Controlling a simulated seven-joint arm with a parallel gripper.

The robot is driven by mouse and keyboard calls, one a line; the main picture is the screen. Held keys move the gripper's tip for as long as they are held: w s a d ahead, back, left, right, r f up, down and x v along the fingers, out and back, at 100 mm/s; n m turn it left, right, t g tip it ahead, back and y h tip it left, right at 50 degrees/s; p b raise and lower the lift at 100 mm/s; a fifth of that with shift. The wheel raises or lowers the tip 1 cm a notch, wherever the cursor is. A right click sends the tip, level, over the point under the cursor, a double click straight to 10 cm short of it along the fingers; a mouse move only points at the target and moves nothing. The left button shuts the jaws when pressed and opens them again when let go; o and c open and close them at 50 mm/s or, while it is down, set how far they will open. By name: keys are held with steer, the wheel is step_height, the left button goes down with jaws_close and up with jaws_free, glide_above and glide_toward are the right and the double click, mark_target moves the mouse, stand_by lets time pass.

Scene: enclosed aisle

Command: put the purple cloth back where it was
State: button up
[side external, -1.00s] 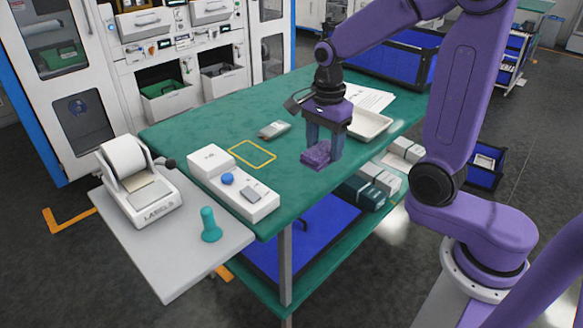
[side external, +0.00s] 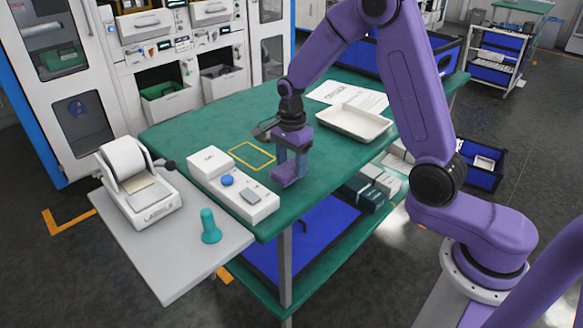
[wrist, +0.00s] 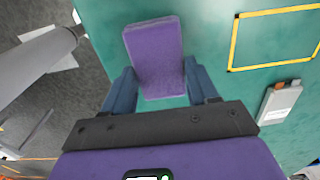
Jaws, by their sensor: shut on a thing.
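The purple cloth (side external: 287,174) is a folded, flat rectangular pad. My gripper (side external: 291,160) points down and is shut on it, above the green table near its front edge. In the wrist view the cloth (wrist: 155,58) sticks out beyond the two blue-grey fingers of my gripper (wrist: 161,88), which are on either side of its near end. An empty yellow rectangle outline (side external: 242,159) is marked on the table, left of the cloth in the side view. In the wrist view this outline (wrist: 234,45) is to the right of the cloth.
A white control box (side external: 236,188) with a blue button stands left of the cloth. A small grey device (wrist: 279,102) lies near the outline. A white tray (side external: 353,122) and papers (side external: 345,93) are at the back right. A label printer (side external: 140,190) stands at left.

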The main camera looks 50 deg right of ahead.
steer(key=shift+f, duration=0.95)
steer(key=shift+f, duration=0.2)
steer(key=o, duration=0.9)
steer(key=shift+o, duration=0.2)
steer(key=shift+r, duration=0.1)
